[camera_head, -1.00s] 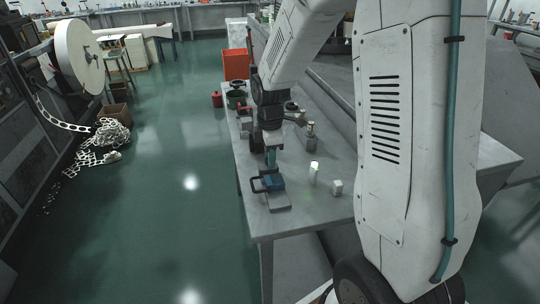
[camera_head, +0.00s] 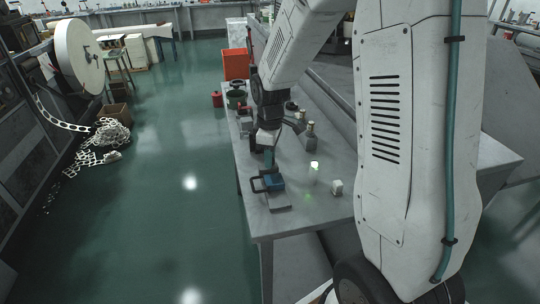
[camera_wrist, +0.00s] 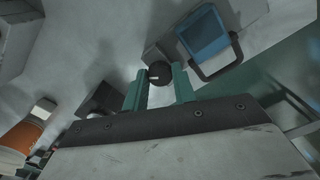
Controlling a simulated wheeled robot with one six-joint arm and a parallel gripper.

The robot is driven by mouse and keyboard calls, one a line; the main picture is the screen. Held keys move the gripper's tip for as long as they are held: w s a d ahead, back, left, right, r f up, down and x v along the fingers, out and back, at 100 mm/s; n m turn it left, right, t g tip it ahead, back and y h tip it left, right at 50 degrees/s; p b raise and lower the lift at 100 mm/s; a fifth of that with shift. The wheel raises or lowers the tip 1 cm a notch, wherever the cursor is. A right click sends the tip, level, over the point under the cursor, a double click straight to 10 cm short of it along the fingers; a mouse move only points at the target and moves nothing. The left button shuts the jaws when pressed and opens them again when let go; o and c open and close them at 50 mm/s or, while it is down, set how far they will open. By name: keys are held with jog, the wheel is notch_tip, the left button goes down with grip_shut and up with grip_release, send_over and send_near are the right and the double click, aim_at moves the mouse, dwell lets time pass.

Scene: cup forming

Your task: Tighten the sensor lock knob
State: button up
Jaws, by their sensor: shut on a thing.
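The dark round knob with a short white mark (camera_wrist: 159,73) shows in the wrist view, between the tips of my gripper's green fingers. My gripper (camera_wrist: 159,84) is shut on this knob. In the head view my gripper (camera_head: 269,160) points down at the bench, just behind the blue block; the knob itself cannot be made out there. The blue block with a dark loop handle (camera_wrist: 207,36) lies close to the knob; it also shows in the head view (camera_head: 274,182), on a grey plate.
A small pale cube (camera_head: 337,187) and a pale upright piece (camera_head: 314,165) stand right of the blue block on the grey bench (camera_head: 285,222). Small bottles (camera_head: 310,129) stand farther back.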

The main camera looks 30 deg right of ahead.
jog(key=m, duration=1.4)
dwell(0.4)
jog(key=o, duration=1)
jog(key=shift+r, duration=0.15)
notch_tip(320, 180, up, 8)
jog(key=shift+f, duration=0.2)
